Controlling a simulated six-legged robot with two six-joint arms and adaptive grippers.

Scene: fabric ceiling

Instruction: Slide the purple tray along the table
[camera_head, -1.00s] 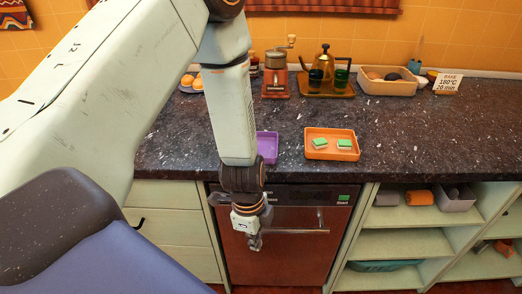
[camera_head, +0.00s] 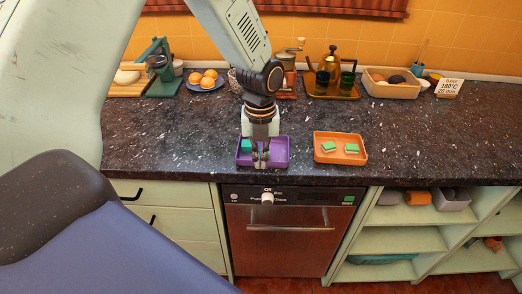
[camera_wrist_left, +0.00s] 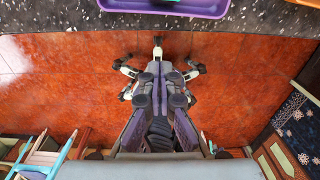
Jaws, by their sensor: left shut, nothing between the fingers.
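The purple tray (camera_head: 281,152) lies on the dark speckled countertop near its front edge. Part of the tray (camera_wrist_left: 190,8) is also at the top of the left wrist view. My left gripper (camera_head: 261,160) points down over the middle of the tray, with its fingers shut and empty. It overlaps the tray in the head view, and I cannot tell whether it touches it. My right gripper is in neither current view.
An orange tray (camera_head: 340,158) with green-topped pieces sits to the right of the purple tray. A kettle tray (camera_head: 330,94), a beige bin (camera_head: 391,90) and a plate of oranges (camera_head: 203,82) stand at the back. Bare countertop (camera_head: 440,135) lies at the right.

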